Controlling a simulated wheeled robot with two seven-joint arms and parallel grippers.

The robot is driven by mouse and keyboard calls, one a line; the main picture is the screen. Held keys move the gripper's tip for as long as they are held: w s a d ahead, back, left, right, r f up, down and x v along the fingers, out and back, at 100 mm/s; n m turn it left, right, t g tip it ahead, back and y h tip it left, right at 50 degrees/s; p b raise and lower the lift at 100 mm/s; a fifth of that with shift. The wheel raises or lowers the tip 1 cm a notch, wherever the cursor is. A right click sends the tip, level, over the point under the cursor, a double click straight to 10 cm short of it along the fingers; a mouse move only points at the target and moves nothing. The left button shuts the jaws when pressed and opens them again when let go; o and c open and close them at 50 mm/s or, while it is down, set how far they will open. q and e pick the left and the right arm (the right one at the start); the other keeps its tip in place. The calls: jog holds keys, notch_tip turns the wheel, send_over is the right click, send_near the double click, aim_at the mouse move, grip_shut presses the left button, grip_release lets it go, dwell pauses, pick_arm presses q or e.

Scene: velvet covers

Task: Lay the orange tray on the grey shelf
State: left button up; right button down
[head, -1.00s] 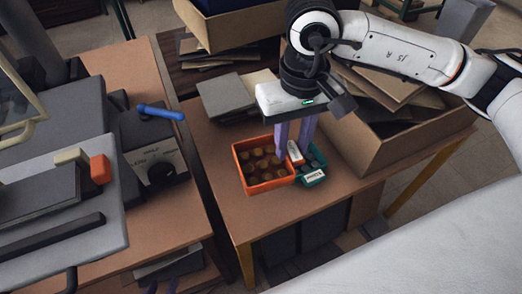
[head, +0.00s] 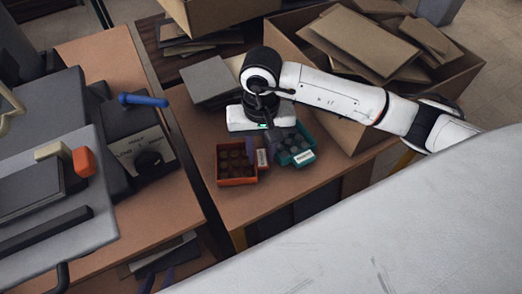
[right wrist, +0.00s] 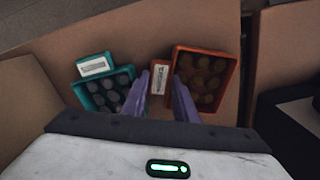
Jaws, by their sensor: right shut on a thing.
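The orange tray (head: 222,180) holds several dark round pieces. It is at or just above the brown table, left of a teal tray (head: 305,160); contact is unclear. My right gripper (head: 262,160) points down and is shut on the orange tray's labelled tab. In the right wrist view the tab (right wrist: 159,78) shows between the purple fingers, with the orange tray (right wrist: 228,85) to the right.
The teal tray stands close beside the tab. A large cardboard box (head: 440,85) with loose sheets is at the right. A grey slab (head: 208,82) lies behind. The table's front edge is clear.

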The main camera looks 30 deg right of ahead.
jog(key=shift+f, duration=0.1)
jog(key=shift+f, duration=0.2)
jog(key=c, duration=1.7)
grip_release()
jog(key=shift+r, duration=0.1)
